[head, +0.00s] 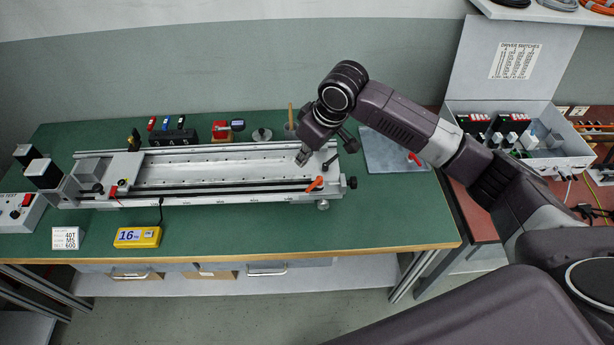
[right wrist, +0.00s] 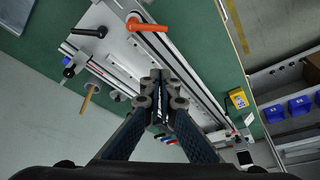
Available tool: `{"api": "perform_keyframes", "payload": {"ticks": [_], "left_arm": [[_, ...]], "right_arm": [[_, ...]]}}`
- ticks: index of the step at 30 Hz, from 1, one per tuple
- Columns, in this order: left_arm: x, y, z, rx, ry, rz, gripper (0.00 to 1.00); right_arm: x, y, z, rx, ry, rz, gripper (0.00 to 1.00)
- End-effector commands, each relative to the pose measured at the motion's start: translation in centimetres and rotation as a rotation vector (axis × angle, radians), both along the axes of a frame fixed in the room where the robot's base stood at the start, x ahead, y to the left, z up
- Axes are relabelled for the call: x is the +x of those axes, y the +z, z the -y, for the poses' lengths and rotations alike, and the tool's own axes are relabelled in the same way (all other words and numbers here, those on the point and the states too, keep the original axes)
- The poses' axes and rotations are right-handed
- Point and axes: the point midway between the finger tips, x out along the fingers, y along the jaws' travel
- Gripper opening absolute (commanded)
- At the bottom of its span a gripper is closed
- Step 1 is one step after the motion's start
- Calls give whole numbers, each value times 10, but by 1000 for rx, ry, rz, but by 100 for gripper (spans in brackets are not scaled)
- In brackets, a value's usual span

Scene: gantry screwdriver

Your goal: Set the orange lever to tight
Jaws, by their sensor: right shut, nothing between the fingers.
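The orange lever (head: 315,184) sits on the front edge of the gantry's right end, its handle slanting up to the right in the head view. In the right wrist view the orange lever (right wrist: 147,24) lies near the top, beside a black lever (right wrist: 89,32). My right gripper (head: 303,158) is over the right end of the gantry (head: 220,170), behind the orange lever and apart from it. In the right wrist view its fingers (right wrist: 160,80) are together with nothing between them. My left gripper is out of view.
A black knob (head: 351,182) is on the gantry's right end. A grey plate (head: 390,152) with a small red part lies to the right. A yellow meter (head: 138,237) and a white box (head: 68,238) stand at front left. The green table front is clear at right.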

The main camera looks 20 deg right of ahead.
Motion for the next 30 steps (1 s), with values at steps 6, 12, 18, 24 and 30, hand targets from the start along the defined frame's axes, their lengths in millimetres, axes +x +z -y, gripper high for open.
{"api": "perform_keyframes", "payload": {"ticks": [6, 12, 18, 24, 30], "left_arm": [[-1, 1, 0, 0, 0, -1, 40], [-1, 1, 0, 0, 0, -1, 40], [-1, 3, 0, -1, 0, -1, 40], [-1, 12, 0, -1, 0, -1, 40], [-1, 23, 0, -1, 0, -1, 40]], "right_arm": [[3, 14, 8, -10, -6, -6, 0], [3, 14, 8, -9, -6, -5, 0], [5, 10, 7, -9, -7, -6, 0], [12, -17, 1, -9, -6, -10, 0], [25, -58, -7, -10, -6, -9, 0]]}}
